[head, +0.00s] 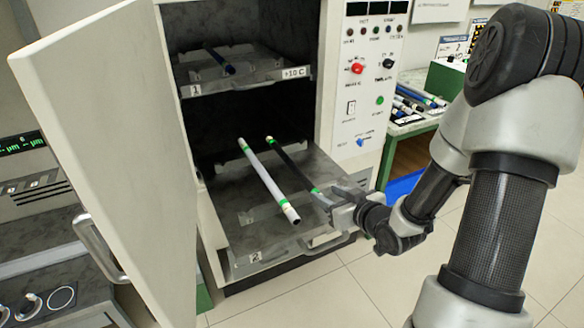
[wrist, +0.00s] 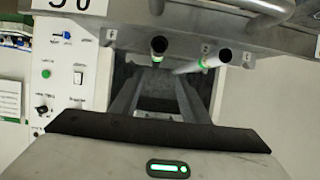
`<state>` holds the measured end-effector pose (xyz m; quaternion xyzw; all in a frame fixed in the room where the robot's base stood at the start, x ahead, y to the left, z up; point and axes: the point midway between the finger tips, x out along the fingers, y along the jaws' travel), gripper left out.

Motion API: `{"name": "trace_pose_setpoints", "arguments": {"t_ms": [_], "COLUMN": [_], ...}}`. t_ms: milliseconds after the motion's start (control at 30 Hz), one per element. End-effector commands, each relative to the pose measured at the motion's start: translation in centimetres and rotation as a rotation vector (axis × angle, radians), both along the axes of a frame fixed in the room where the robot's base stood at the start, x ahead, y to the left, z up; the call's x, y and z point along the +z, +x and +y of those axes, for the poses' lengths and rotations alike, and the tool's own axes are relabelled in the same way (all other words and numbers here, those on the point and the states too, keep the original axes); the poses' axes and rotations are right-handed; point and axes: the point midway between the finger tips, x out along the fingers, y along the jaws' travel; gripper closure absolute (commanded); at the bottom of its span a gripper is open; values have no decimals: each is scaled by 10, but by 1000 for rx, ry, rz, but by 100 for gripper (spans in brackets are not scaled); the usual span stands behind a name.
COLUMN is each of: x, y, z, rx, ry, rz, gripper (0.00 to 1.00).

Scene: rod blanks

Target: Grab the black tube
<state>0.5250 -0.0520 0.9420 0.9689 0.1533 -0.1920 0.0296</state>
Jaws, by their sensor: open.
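The black tube (head: 292,163) with green bands lies on the pulled-out lower tray (head: 240,206) of the open cabinet. My gripper (head: 328,200) is open at the near end of the black tube, at the tray's front right. In the wrist view the black tube's end (wrist: 158,46) faces me, above and between the open fingers (wrist: 155,85). Nothing is held. The white tube's end (wrist: 221,57) shows to its right there.
The cabinet door (head: 110,150) stands open at left. An upper shelf (head: 235,76) holds a dark tube (head: 220,62). A control panel (head: 368,75) is right of the opening. A green table (head: 408,128) with several tubes stands behind my arm. The floor in front is clear.

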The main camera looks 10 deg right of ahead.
Motion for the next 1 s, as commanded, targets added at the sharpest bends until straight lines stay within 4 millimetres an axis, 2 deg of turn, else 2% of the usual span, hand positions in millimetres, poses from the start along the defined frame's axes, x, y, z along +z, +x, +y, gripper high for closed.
{"name": "trace_pose_setpoints", "arguments": {"t_ms": [100,300,533,800,1000], "x": [-12,-23,-30,-47,-49], "y": [24,52,65,99,105], "z": [8,16,19,24,25], "rx": [3,0,-1,0,-1], "ry": [1,0,-2,-1,-2], "rz": [0,1,2,1,1], "gripper": [59,59,59,59,59]}}
